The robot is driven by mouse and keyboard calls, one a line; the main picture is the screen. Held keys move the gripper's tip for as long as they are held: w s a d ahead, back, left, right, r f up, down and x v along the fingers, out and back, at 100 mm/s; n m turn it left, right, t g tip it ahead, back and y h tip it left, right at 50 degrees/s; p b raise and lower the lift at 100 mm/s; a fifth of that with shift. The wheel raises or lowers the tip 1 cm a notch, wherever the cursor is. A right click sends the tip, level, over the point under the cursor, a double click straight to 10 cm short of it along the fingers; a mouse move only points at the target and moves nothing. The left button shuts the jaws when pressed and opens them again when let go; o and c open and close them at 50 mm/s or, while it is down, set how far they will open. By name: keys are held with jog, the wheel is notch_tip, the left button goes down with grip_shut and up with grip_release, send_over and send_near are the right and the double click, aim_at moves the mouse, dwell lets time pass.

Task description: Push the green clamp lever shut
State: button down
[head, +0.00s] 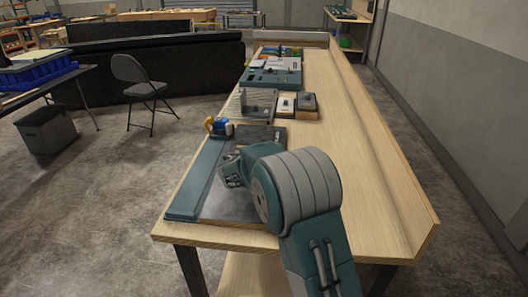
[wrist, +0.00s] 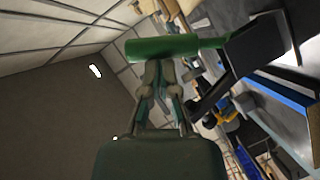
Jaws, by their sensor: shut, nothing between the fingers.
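The green clamp lever (wrist: 165,47) shows in the wrist view as a thick green handle across the top, joined at its right to a dark arm (wrist: 258,46). My gripper (wrist: 160,68) is shut and empty, its fingertips right at the handle's lower edge. I cannot tell whether they touch it. In the head view my gripper (head: 232,172) is over the near end of the bench, partly hidden by my own arm. The green lever cannot be made out in that view.
The long wooden bench (head: 345,150) has a clear right side. A teal-edged plate (head: 200,185) lies at its near left. A blue and yellow part (head: 219,127), a grey bracket (head: 258,103) and small switch blocks (head: 297,104) stand farther back. A folding chair (head: 139,85) stands left.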

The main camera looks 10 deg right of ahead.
jog(key=d+m+y, duration=0.2)
jog(key=s+d+f+m+y, duration=0.1)
jog(key=shift+s+d+f+m, duration=0.1)
jog(key=shift+d+m, duration=0.1)
jog(key=shift+m, duration=0.2)
jog(key=shift+s+d+f+m+y, duration=0.15)
jog(key=shift+d+f+m+y, duration=0.35)
jog(key=shift+f, duration=0.1)
jog(key=shift+s+d+f+m+y, duration=0.15)
jog(key=shift+d+f+m+y, duration=0.3)
jog(key=shift+f+m, duration=0.1)
